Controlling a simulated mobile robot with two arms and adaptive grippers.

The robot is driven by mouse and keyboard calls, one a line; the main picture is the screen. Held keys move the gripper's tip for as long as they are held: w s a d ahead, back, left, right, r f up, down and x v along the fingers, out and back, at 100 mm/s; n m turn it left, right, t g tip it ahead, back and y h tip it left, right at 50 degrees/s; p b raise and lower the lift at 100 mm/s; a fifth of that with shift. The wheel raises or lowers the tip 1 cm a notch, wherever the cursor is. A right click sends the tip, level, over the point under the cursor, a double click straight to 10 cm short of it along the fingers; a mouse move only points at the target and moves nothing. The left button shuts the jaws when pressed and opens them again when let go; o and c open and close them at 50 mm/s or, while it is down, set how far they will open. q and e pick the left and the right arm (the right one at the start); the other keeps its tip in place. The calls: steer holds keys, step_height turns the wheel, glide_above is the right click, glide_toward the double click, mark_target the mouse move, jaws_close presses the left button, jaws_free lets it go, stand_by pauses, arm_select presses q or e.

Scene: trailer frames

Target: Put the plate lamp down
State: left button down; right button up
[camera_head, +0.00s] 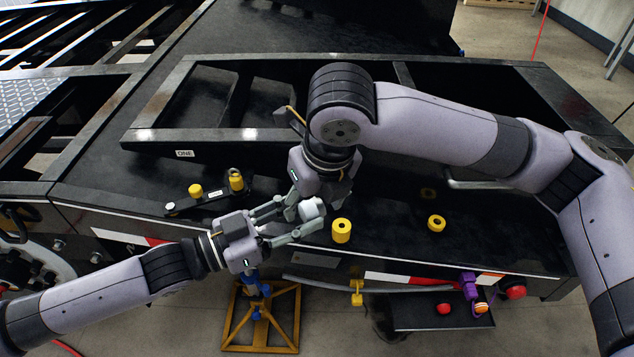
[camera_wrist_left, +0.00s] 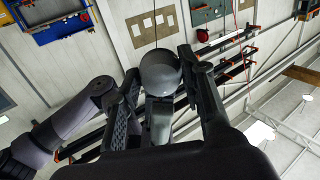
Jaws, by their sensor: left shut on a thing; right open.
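The plate lamp is a small pale grey, rounded piece (camera_head: 312,208). My left gripper (camera_head: 298,217) reaches in from the left and is shut on it, above the dark trailer frame (camera_head: 390,262). In the left wrist view, the lamp (camera_wrist_left: 160,72) shows as a smooth grey dome between the two dark fingers (camera_wrist_left: 163,100). My right gripper (camera_head: 324,190) points down just behind and above the lamp. It is open, and its fingers are partly hidden; whether they touch the lamp cannot be told.
A yellow cylinder (camera_head: 341,231) and a yellow ring (camera_head: 437,223) stand on the black surface right of the lamp. A black bracket (camera_head: 214,196) with yellow pieces lies left. A dark tray (camera_head: 440,318) with red balls and an orange stand (camera_head: 262,320) are below the front edge.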

steer(key=shift+x, duration=1.25)
steer(key=shift+c, duration=0.3)
steer(key=c, duration=1.1)
arm_select(q)
steer(key=c, duration=1)
jaws_free()
arm_select(e)
steer(key=shift+c, duration=0.4)
arm_select(q)
steer(key=shift+o, duration=0.2)
steer(key=shift+a, duration=0.1)
